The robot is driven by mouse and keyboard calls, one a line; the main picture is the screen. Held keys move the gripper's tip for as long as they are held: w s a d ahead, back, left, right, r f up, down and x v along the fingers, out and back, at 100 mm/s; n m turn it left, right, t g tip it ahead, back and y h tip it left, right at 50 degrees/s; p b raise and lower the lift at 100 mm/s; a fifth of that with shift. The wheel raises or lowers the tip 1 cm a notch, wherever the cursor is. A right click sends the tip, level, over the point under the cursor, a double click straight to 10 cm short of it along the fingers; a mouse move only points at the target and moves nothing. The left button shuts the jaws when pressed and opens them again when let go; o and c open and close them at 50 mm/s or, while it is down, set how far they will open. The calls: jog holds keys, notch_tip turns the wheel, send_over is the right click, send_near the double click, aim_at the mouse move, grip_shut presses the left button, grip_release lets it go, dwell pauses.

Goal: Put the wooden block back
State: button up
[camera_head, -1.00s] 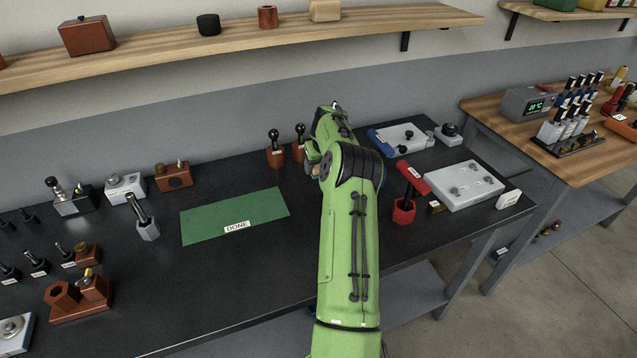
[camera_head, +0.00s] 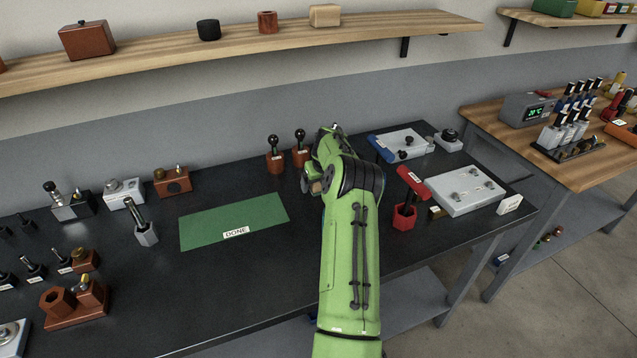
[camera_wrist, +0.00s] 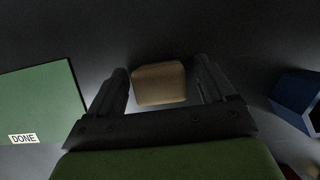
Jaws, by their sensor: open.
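A tan wooden block (camera_wrist: 159,83) shows in the wrist view on the dark bench, in a pale patch. My gripper (camera_wrist: 161,80) is open, with one finger at each side of the block and a visible gap to each. I cannot tell how far the fingers reach down beside it.
A pale block (camera_head: 325,15) and other pieces stand on the wooden shelf (camera_head: 230,47). Two brown holders with black-knobbed tools (camera_head: 275,155) stand behind my arm. A red holder (camera_head: 404,215) and grey plate (camera_head: 466,188) are to the right. A blue object (camera_wrist: 295,100) is right of the gripper.

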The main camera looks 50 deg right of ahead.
jog(key=shift+r, duration=0.3)
jog(key=p+v, duration=0.1)
jog(key=v, duration=1.1)
jog(key=a+r+n, duration=0.4)
jog(key=a+n, duration=0.3)
jog(key=a, duration=0.2)
jog(key=w+a+r+n, duration=0.1)
jog(key=a+r+n, duration=0.4)
jog(key=a, duration=0.4)
jog(key=a+r+n, duration=0.4)
jog(key=a+n, duration=0.4)
jog(key=a, duration=0.1)
jog(key=s+a+f+n+t+y, duration=0.1)
jog(key=s+a+f+n+y, duration=0.1)
jog(key=s+a+n, duration=1.6)
jog(key=s+f+n, duration=0.1)
jog(key=s+n, duration=0.1)
jog(key=n, duration=0.2)
jog(key=shift+s+t, duration=0.15)
jog(key=shift+t, duration=0.25)
